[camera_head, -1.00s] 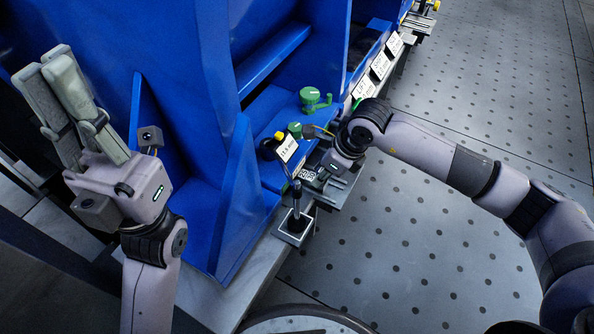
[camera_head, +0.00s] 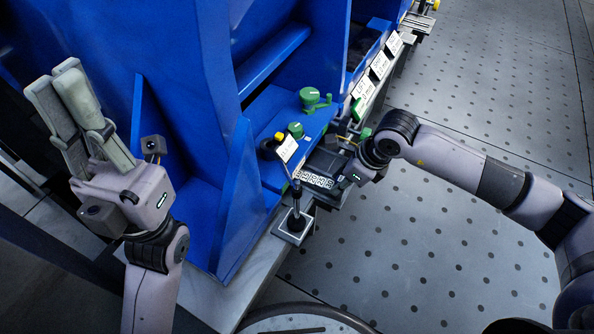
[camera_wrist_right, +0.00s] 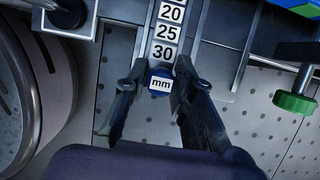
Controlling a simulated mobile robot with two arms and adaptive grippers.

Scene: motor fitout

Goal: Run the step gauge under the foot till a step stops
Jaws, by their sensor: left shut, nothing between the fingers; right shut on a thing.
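The step gauge (camera_wrist_right: 166,32) is a strip with white number plates; in the right wrist view 20, 25 and 30 are readable, with a blue end piece marked mm (camera_wrist_right: 160,84). In the head view its row of plates (camera_head: 313,179) lies beside the blue machine's foot (camera_head: 272,172). My right gripper (camera_wrist_right: 158,72) is shut on the blue end piece; in the head view its fingers are small and partly hidden by the wrist. Contact between a step and the foot cannot be seen. My left gripper (camera_head: 58,82) is shut and empty, pointing up at the left.
A dark lever on a square base (camera_head: 294,226) stands just in front of the gauge. Green knobs (camera_head: 312,97) and a tilted white label (camera_head: 287,148) sit on the machine. More labels (camera_head: 380,66) line the rail behind. The dotted floor (camera_head: 430,240) at right is clear.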

